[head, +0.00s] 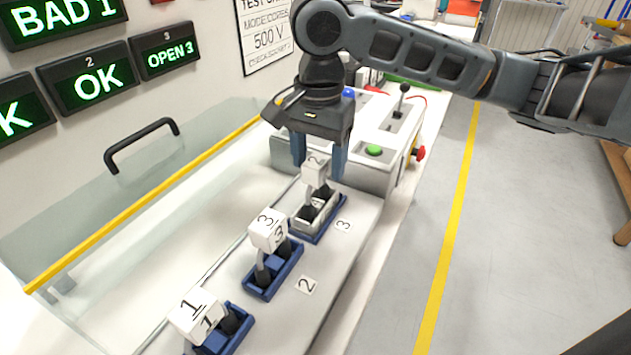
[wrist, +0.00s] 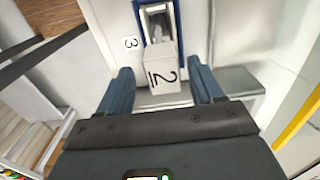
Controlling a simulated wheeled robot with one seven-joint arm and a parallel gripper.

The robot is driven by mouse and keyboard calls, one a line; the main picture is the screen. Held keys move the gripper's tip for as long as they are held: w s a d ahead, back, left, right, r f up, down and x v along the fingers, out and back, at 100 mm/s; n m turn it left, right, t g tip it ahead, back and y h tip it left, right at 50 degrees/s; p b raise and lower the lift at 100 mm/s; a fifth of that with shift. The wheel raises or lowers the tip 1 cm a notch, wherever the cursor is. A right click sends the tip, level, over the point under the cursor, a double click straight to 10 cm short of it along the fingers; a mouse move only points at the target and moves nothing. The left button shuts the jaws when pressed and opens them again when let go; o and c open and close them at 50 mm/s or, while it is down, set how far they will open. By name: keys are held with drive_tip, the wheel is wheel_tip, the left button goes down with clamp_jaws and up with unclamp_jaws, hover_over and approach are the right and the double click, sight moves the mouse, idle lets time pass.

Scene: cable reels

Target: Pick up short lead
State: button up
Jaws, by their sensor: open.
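Three leads with white numbered tag blocks sit in blue holders along a white bench. The block tagged 1 (head: 198,313) is nearest, at holder 1. The block tagged 3 (head: 268,230) is at holder 2. The block tagged 2 (head: 315,172) is at holder 3. None is labelled short. My gripper (head: 319,168) points down, open, with one blue finger on each side of the block tagged 2. In the wrist view the fingers (wrist: 160,78) flank that block (wrist: 163,74), with visible gaps. Its holder (wrist: 140,20) lies beyond it.
Wall displays read BAD 1 (head: 68,17), OK (head: 88,78) and OPEN 3 (head: 167,56); another is cut off at left. A clear cover with a black handle (head: 141,143) lies left. A control box with a green button (head: 373,150) stands behind the holders. Open floor lies right.

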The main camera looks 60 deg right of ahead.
sight(316, 180)
drive_tip(key=f, duration=0.5)
drive_tip(key=shift+w+a, duration=0.1)
drive_tip(key=shift+w, duration=0.1)
drive_tip(key=shift+c, duration=0.2)
drive_tip(key=shift+r, duration=0.1)
drive_tip(key=c, duration=1.1)
